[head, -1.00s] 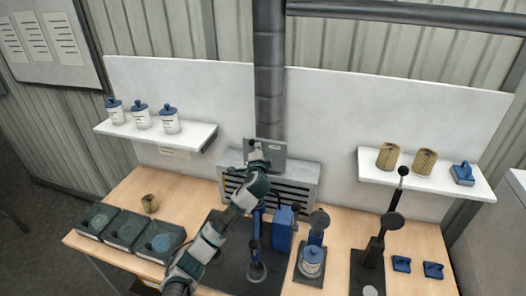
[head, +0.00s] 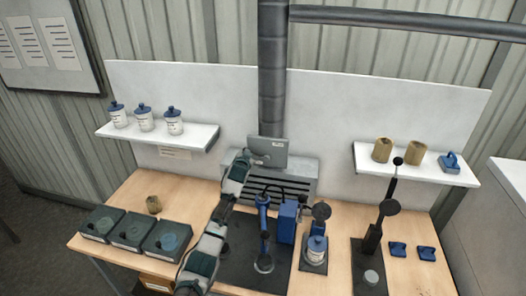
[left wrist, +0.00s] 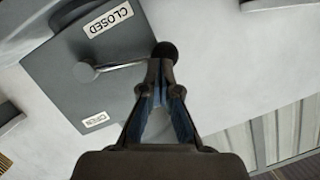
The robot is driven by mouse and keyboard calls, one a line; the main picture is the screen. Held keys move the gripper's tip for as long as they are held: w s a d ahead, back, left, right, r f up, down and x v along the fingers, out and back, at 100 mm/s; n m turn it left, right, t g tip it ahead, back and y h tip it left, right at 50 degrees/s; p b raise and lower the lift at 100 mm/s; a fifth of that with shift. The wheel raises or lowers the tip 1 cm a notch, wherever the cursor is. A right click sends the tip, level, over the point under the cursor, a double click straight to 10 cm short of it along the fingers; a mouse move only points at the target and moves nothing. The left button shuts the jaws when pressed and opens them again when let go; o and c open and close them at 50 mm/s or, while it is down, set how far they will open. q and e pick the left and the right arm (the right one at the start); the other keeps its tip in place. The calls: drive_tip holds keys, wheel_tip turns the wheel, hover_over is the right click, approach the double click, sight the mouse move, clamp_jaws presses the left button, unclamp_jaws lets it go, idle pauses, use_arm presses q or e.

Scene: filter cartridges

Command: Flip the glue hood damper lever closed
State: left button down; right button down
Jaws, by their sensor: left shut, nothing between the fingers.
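The grey damper plate (head: 270,150) is on the hood duct, above the slatted hood box (head: 295,182). In the left wrist view the plate (left wrist: 65,75) bears a CLOSED label (left wrist: 108,20) and an OPEN label (left wrist: 97,120). The damper lever (left wrist: 122,66) is a thin metal rod from a round pivot to a black knob (left wrist: 165,51). It points sideways between the two labels, with its knob past the plate's edge. My left gripper (left wrist: 160,66) is shut and empty, its tips right by the knob; I cannot tell whether they touch. It also shows in the head view (head: 248,157). My right gripper is out of view.
A tall dark lever press (head: 378,225) stands right. Dark trays (head: 133,231) lie left. Shelves hold canisters (head: 145,119) and filter cartridges (head: 382,150).

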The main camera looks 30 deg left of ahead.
use_arm(q)
drive_tip(key=shift+a+f+n+h, duration=0.15)
drive_tip(key=shift+f+n+h, duration=0.15)
drive_tip(key=shift+f+n, duration=0.35)
drive_tip(key=shift+r, duration=0.1)
